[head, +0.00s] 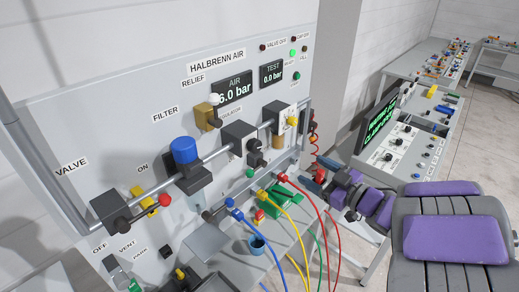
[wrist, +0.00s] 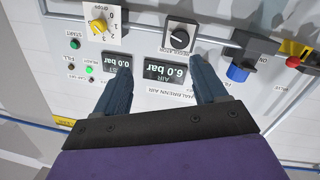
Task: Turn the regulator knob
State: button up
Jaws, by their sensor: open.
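The regulator knob (wrist: 181,34) is black with a pale mark, on a white plate labelled regulator, upside down in the wrist view. In the head view a black knob (head: 253,146) sits on the front of a dark block on the pipe, right of the blue filter; I take it as the same knob. My gripper (wrist: 160,66) is open and empty, its two fingers apart and pointing at the panel. The knob lies beyond the fingertips, apart from them. In the head view my gripper (head: 313,183) is at the panel's right side.
The air display (head: 233,92) reads 6.0 bar and the test display (head: 272,75) reads 0.0 bar. A yellow knob (wrist: 98,26) and the blue filter (wrist: 238,72) flank the regulator. Coloured hoses (head: 325,225) hang in front below. A pipe (head: 215,155) crosses the panel.

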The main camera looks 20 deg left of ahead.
jog(key=s+a+g+y, duration=0.1)
jog(key=s, duration=0.1)
jog(key=b, duration=0.3)
send_near(258, 148)
jog(key=shift+n+g, duration=0.3)
jog(key=shift+n, duration=0.1)
jog(key=x, duration=0.9)
jog(key=shift+w+a, duration=0.25)
jog(key=shift+w, duration=0.05)
jog(key=shift+p, duration=0.35)
jog(key=c, duration=1.1)
